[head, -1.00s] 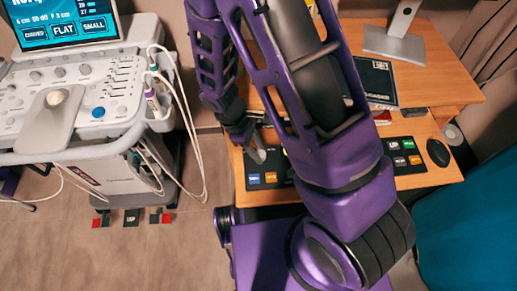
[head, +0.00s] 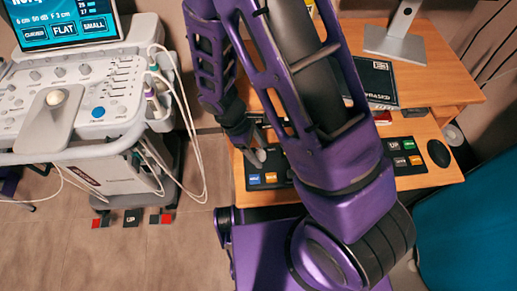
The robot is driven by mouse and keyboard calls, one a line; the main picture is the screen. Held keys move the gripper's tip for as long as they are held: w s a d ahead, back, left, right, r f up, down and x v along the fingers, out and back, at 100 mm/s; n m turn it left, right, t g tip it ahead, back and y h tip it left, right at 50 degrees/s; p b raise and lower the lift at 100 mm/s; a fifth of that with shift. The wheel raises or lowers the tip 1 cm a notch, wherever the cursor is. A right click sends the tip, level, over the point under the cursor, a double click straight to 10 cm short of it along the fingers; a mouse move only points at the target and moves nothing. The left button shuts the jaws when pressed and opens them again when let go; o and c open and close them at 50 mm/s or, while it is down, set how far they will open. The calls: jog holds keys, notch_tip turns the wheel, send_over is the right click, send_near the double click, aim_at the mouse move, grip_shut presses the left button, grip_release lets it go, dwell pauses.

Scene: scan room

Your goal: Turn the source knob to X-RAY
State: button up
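A black control panel (head: 254,168) with coloured labelled keys lies on the wooden desk. My arm crosses in front of it and hides its middle. More of the panel, with green and orange keys, shows to the right of the arm. I cannot make out the source knob or an X-RAY mark; the arm may hide them. My gripper (head: 258,156) is low at the panel's left part, beside the blue and orange keys. Its fingers are small and partly hidden, so I cannot tell whether they are open, shut or touching anything.
A mouse (head: 438,153) lies right of the panel. A dark tablet-like screen (head: 377,82) and a monitor stand (head: 396,40) are behind. An ultrasound cart (head: 75,105) with hanging cables stands left, with pedals (head: 131,218) on the floor. A teal surface (head: 470,225) is at right.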

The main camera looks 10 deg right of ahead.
jog(key=p+v, duration=0.3)
jog(key=v, duration=1.4)
jog(key=shift+r, duration=0.25)
jog(key=shift+w, duration=0.1)
